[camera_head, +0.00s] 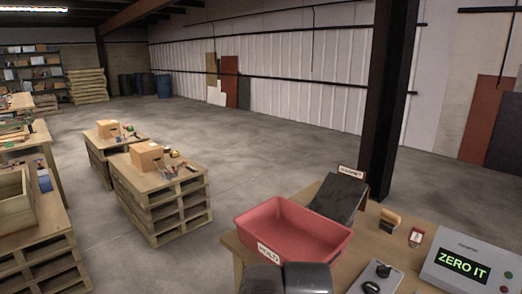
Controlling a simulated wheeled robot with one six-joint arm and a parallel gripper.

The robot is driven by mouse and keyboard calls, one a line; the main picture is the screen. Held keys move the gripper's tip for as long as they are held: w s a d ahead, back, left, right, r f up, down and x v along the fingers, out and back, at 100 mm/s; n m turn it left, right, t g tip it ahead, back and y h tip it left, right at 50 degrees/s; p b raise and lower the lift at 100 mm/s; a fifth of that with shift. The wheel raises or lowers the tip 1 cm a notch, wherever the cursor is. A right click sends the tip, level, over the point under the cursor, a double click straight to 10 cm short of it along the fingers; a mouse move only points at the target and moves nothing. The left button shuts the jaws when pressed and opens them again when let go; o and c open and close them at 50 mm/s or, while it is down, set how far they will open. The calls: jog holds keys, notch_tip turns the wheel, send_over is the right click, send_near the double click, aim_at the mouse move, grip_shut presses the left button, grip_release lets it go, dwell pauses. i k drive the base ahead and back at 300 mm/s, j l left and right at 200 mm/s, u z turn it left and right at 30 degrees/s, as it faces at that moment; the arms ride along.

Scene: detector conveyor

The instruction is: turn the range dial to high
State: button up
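A light grey control box (395,276) sits on the wooden table at the bottom right, cut off by the lower edge. A dark round knob (383,269) is on its top, and part of a second dark knob (370,287) shows at the edge. I cannot read any labels or tell which knob is the range dial or where it is set. A grey console (440,250) to the right has a screen reading "ZERO IT" in green and two buttons, red and green. My gripper is not in view.
A red tray (292,241) labelled "HOLD" and a dark sloped panel (338,198) with a sign stand on the table (378,225). Small blocks (390,218) lie behind the box. Dark grey rounded shapes (306,278) fill the bottom middle. A dark post (385,110) rises behind.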

aim_at(383, 271)
jog(key=k+l+z, duration=0.15)
jog(key=l, duration=0.15)
jog(key=i+j+z, duration=0.15)
jog(key=i+z, duration=0.25)
jog(key=i+j+z, duration=0.25)
jog(key=z, duration=0.2)
